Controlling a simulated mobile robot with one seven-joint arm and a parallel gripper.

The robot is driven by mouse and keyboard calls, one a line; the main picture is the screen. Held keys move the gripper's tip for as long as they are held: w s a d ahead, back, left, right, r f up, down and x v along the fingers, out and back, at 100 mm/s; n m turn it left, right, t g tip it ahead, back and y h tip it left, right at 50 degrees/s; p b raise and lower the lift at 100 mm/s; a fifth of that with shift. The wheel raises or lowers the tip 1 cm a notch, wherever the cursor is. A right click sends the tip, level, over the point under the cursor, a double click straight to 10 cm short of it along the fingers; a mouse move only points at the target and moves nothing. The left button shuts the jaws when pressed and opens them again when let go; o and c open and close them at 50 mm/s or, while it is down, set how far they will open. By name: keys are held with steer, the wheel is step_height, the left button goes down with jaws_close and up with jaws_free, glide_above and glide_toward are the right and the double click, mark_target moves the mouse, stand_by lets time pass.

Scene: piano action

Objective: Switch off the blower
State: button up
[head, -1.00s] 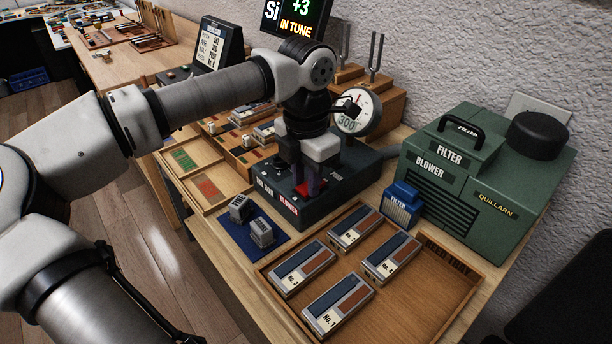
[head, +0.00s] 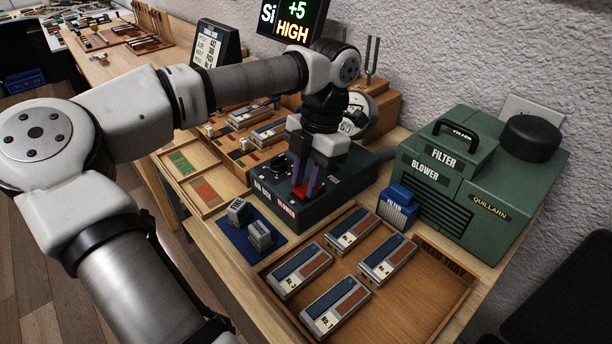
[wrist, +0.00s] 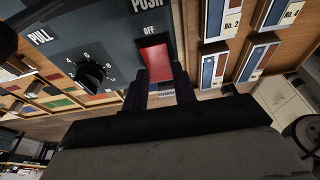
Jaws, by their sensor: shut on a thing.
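The red blower switch (wrist: 157,60) sits on a dark control box (head: 345,178), with the word OFF printed at its upper end in the wrist view. The switch also shows in the head view (head: 299,191), partly hidden by the fingers. My gripper (head: 307,186) points down at it, and its two fingers stand at the switch's lower end in the wrist view (wrist: 161,88). The jaws are shut on the switch. Which way the switch is tilted I cannot tell. The green blower (head: 460,235) stands at the right against the wall.
A dial (wrist: 91,72) is beside the switch. A wooden tray (head: 440,300) with several labelled blocks lies in front. Two grey blocks lie on a blue mat (head: 232,243) at the left. A blue filter (head: 398,208) stands by the blower. A screen (head: 293,18) reads +5 HIGH.

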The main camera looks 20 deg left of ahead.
steer(key=o, duration=1)
steer(key=v, duration=1.4)
steer(key=shift+f, duration=0.15)
